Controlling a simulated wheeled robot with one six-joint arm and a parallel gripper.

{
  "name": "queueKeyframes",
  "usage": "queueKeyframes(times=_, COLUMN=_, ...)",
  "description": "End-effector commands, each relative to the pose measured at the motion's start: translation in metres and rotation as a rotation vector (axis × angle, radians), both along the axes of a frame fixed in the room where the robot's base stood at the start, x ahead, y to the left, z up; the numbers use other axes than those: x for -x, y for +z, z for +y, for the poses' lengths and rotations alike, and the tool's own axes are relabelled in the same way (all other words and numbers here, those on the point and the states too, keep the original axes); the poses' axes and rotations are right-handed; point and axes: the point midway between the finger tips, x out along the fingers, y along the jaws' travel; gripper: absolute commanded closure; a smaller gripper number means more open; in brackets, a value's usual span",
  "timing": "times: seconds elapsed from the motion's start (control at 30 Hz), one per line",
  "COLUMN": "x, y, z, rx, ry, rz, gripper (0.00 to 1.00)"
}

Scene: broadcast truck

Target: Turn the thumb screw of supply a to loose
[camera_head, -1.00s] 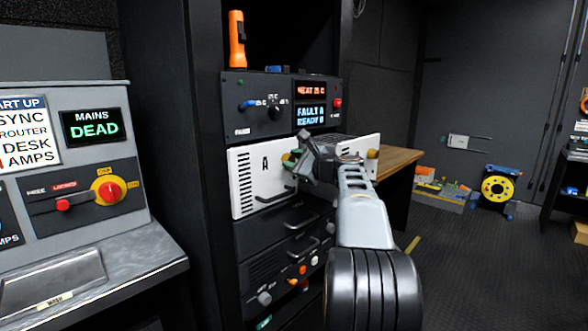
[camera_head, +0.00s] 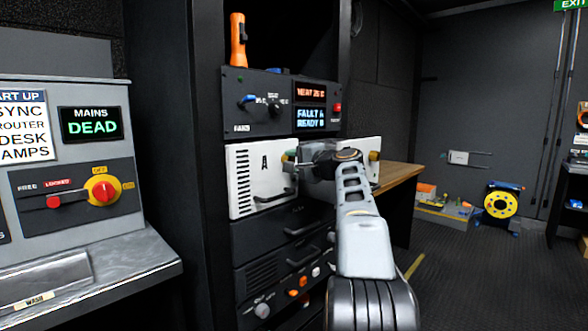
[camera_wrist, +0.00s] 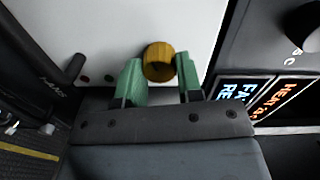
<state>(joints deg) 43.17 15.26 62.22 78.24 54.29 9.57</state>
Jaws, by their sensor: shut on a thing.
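Supply A (camera_head: 243,184) is a white panel marked "A" with vent slots and a dark handle (camera_head: 275,197), set in the black rack. Its thumb screw (camera_wrist: 158,60) is a round brass-yellow knob, seen on the white face in the wrist view. My gripper (camera_wrist: 159,78) has its green fingers on either side of this knob, shut on it. In the head view my gripper (camera_head: 291,158) is at the upper right part of supply A, where its fingers and wrist hide most of the knob.
Above supply A is a control panel (camera_head: 262,116) with knobs and lit displays (camera_head: 310,118). Another yellow knob (camera_head: 374,156) shows on white panelling right of my wrist. A grey console (camera_head: 90,250) stands left; a wooden bench top (camera_head: 398,175) is right. Open floor lies farther right.

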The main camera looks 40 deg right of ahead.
Motion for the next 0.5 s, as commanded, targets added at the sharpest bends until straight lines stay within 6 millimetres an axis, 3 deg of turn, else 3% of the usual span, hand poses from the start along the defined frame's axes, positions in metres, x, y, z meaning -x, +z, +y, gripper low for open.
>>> queueKeyframes(times=0.5, x=-0.0002, y=-0.0027, z=0.0005, rx=0.456, ry=0.001, rz=-0.082, gripper=0.9)
